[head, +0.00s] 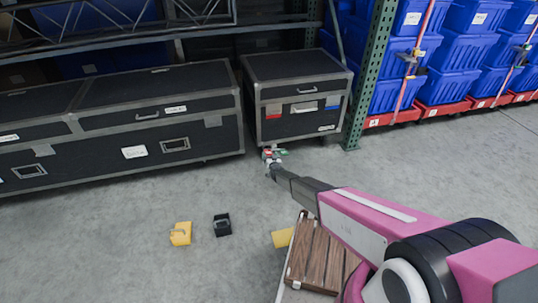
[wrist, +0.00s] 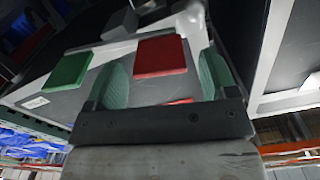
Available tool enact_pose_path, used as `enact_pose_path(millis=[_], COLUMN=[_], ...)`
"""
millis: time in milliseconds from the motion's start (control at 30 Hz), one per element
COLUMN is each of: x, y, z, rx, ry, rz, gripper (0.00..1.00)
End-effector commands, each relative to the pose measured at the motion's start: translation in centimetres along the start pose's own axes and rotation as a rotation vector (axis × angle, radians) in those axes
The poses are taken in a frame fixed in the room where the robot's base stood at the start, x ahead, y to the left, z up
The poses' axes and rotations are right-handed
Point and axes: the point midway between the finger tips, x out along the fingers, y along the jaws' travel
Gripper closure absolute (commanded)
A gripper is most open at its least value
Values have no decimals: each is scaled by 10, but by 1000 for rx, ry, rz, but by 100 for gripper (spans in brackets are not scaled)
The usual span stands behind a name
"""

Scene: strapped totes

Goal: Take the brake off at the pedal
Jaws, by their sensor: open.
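A brake pedal with a red pad (wrist: 160,56) and a green pad (wrist: 67,72) sits low at the near left corner of the smaller black case (head: 297,95). In the head view the pads are small, partly hidden by my gripper (head: 272,165). In the wrist view my gripper (wrist: 163,68) is open, with nothing held. The red pad shows between and just beyond its two greenish fingers; the green pad is left of the left finger. I cannot tell whether a finger touches the red pad. A sliver of red shows low between the fingers.
A long black case (head: 120,120) stands close on the left. A green rack post (head: 372,75) rises right of the smaller case. Blue totes (head: 445,85) stand on red dollies behind.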

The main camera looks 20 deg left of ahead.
Motion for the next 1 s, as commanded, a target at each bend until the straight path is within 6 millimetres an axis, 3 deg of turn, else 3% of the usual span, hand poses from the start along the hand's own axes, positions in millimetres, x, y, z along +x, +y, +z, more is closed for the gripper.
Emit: enact_pose_path(millis=[200, 400, 1000], x=[-46, -74, -79], y=[0, 0, 2], z=[-2, 0, -3], rx=[0, 1, 0], ry=[-2, -1, -6], rz=[1, 0, 5], gripper=[21, 21, 21])
